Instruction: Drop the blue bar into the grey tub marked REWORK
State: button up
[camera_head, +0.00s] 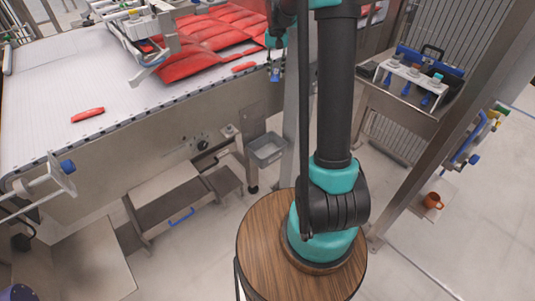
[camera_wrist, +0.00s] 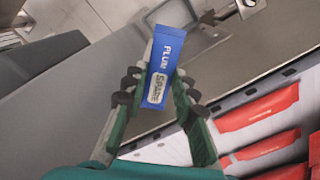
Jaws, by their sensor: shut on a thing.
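My gripper (camera_wrist: 157,87) is shut on the blue bar (camera_wrist: 163,60), which has white lettering on it. The bar stands out beyond the fingertips in the wrist view. In the head view my gripper (camera_head: 276,62) and the bar (camera_head: 275,73) are small, near the conveyor's right edge. A grey tub (camera_head: 267,150) sits lower, beside the conveyor's leg and below the held bar in the picture. No marking on it can be read, and I cannot tell whether it holds anything.
The white conveyor (camera_head: 60,82) carries several red packs, including a lone red bar (camera_head: 88,115). A steel bench (camera_head: 405,100) with a white rack stands at right, beyond a metal post. An orange mug (camera_head: 433,201) is at far right. A grey step (camera_head: 175,208) lies below the conveyor.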

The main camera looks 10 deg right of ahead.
dwell(0.3)
notch_tip(320, 180, down, 30)
jog(key=s+a, duration=0.2)
jog(key=s, duration=0.1)
dwell(0.3)
jog(key=shift+a, duration=0.1)
jog(key=o, duration=1.2)
jog(key=shift+c, duration=0.2)
notch_tip(320, 180, up, 12)
